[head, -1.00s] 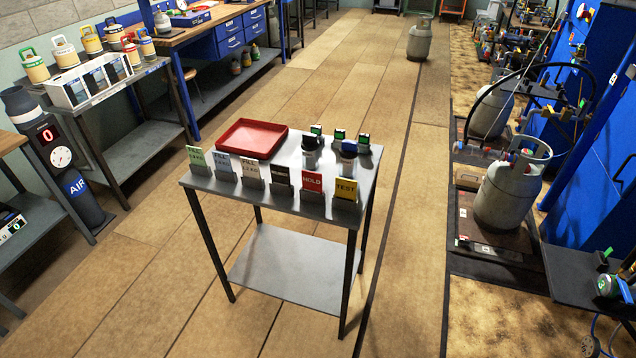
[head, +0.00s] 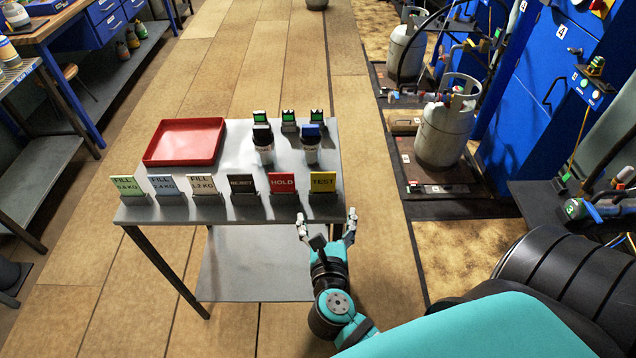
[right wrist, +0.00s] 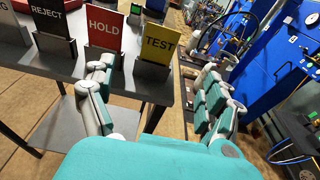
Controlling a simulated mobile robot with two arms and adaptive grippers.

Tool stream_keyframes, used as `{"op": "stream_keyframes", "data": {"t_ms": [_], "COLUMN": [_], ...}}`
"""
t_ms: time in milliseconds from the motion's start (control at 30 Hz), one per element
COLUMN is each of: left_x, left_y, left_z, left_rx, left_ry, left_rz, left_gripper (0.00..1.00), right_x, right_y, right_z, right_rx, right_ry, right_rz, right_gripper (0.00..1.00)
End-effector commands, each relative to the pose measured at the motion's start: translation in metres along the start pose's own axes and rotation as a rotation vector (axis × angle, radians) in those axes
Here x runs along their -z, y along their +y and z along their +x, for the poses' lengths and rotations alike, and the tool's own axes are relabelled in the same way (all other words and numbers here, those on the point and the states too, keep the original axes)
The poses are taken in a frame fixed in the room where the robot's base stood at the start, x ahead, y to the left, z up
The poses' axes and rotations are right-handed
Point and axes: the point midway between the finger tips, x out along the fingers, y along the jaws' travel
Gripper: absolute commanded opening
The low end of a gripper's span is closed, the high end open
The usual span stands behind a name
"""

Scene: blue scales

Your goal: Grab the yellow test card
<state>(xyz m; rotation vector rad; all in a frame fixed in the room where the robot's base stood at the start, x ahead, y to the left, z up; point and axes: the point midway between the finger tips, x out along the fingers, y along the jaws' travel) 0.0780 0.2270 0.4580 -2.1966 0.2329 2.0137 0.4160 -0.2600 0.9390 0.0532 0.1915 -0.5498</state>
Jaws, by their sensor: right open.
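The yellow test card (head: 323,181) stands upright in a grey holder at the near right corner of the small metal table (head: 160,212). It also shows in the right wrist view (right wrist: 160,42), ahead of the fingers and apart from them. My right gripper (head: 326,221) is open and empty, just in front of the table's near edge, below the card in the head view. In the right wrist view its two fingers (right wrist: 163,100) are spread wide, the left one overlapping the view of the table's edge. My left gripper is not in view.
The red HOLD card (head: 282,182) stands close left of the test card, then the black REJECT card (head: 241,184) and several FILL cards. A red tray (head: 185,142) and two dark-capped containers (head: 310,145) stand behind. A gas cylinder (head: 446,130) stands to the right.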

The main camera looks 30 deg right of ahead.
Motion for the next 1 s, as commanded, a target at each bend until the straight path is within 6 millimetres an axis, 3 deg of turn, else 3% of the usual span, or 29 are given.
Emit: {"op": "stream_keyframes", "data": {"t_ms": [300, 567, 833, 1000], "left_x": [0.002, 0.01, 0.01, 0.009], "left_y": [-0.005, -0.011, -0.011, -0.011], "left_z": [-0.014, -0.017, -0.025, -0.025], "left_rx": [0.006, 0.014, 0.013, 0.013], "left_ry": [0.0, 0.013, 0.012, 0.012], "left_rz": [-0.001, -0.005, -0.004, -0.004], "left_gripper": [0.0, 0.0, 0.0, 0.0], "right_x": [-0.002, 0.0, 0.004, 0.005], "right_y": [0.001, 0.0, 0.0, 0.0], "right_z": [0.065, 0.085, 0.123, 0.132], "right_rx": [-0.001, -0.002, -0.001, -0.003], "right_ry": [-0.001, 0.001, 0.001, 0.002], "right_rz": [0.002, 0.002, 0.003, 0.003], "right_gripper": [0.87, 0.87, 0.87, 0.87]}}
